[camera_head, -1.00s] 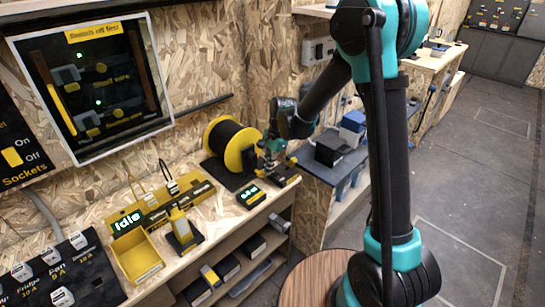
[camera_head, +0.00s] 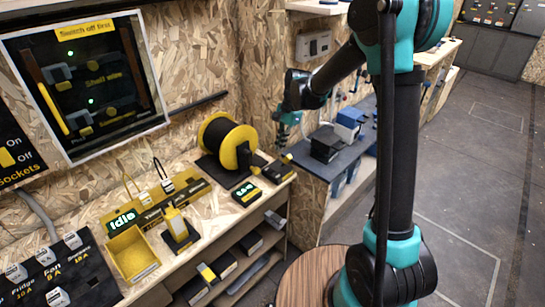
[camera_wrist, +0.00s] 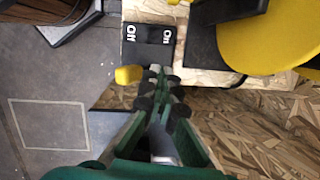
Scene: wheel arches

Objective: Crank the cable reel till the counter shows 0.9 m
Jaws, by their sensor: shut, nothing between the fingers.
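The cable reel (camera_head: 214,131), black cable between yellow flanges, stands at the bench's far end. A yellow flange (camera_wrist: 262,38) fills the upper right of the wrist view. Its crank is hard to make out. The counter (camera_head: 247,193), a small dark box with green digits, sits in front of the reel; I cannot read its figure surely. My gripper (camera_head: 287,128) is shut and empty, raised to the right of the reel and apart from it. In the wrist view its fingertips (camera_wrist: 161,80) are together beside a yellow knob (camera_wrist: 128,75).
A black Off/On plate (camera_wrist: 148,34) lies by the bench edge. A yellow tray (camera_head: 134,255) and an "Idle" display (camera_head: 122,221) are on the nearer bench. A wall panel (camera_head: 90,80) reads "Switch off first". A blue-grey side bench (camera_head: 350,158) stands right of my gripper.

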